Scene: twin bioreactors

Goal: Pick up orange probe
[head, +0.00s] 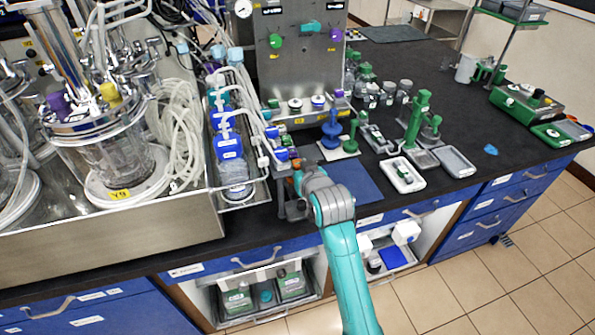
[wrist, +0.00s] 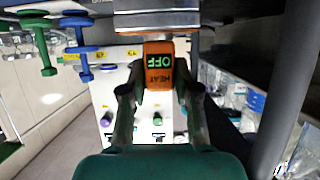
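In the wrist view an orange block (wrist: 159,72) with a dark label reading "OFF" and "HEAT" hangs below a pale metal part. It is the only clearly orange thing there; I cannot tell whether it is the orange probe. The two fingers of my gripper (wrist: 160,88) stand on either side of it, with their tips close to its sides. I cannot tell whether they touch it. In the head view my gripper (head: 292,190) is at the bench's front edge, right of the rack of blue-capped bottles. A small orange patch (head: 297,177) shows beside it, mostly hidden by my arm.
The bottle rack (head: 245,198) and bioreactor tray (head: 120,235) are close on the left. A metal control panel (head: 299,70) stands behind. A blue mat (head: 350,180), a blue stand (head: 331,130) and green stands (head: 417,115) are to the right. Open cupboards are below.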

